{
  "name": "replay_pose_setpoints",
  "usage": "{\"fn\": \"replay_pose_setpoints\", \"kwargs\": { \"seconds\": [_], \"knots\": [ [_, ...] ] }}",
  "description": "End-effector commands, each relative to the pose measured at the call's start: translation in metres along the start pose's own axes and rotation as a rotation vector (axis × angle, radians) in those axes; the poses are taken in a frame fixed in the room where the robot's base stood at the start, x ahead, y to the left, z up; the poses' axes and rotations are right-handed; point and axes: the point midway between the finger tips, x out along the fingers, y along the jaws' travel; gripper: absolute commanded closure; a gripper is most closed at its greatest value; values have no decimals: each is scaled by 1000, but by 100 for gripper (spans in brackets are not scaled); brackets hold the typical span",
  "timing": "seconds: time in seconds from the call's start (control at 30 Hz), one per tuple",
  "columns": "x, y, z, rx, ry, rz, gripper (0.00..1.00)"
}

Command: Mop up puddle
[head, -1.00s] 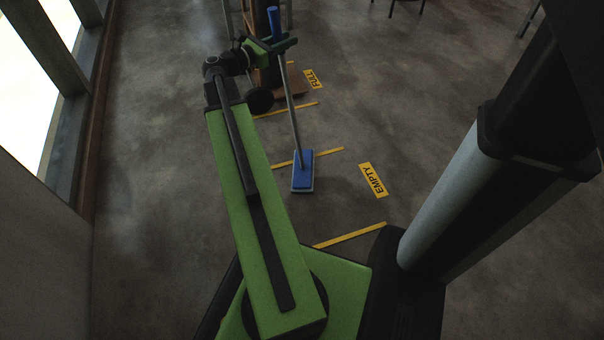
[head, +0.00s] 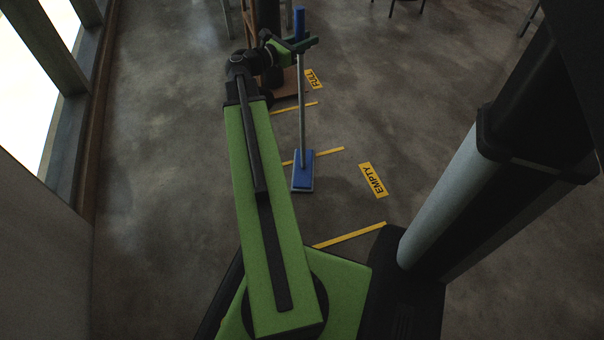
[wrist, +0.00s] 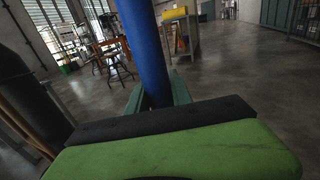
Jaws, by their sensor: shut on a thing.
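A mop with a blue grip, a grey pole (head: 302,110) and a flat blue head (head: 303,170) stands nearly upright, its head down at the floor. My gripper (head: 299,43) is shut on the mop's blue grip, near the top of the pole. In the wrist view the blue grip (wrist: 145,50) rises between the fingers. I cannot make out a puddle in either view; the floor has only dull, mottled patches.
Yellow strips mark bays on the floor, with an EMPTY label (head: 373,180) and a FULL label (head: 313,79). A brown board (head: 284,84) and dark upright stand behind my gripper. A wall and window (head: 30,90) run along the left.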

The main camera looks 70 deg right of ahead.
Motion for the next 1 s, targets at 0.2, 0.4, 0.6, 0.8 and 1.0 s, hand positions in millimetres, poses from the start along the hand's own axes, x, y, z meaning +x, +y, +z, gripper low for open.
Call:
{"fn": "replay_pose_setpoints", "kwargs": {
  "seconds": [0.2, 0.4, 0.6, 0.8, 1.0],
  "knots": [
    [-21, 18, 9, -1, -2, 2, 100],
    [-40, 32, 15, -1, -3, 2, 100],
    [-58, 48, 21, -1, -3, 2, 100],
    [-77, 62, 27, -1, -3, 2, 100],
    [-95, 77, 33, -1, -3, 2, 100]
  ]
}}
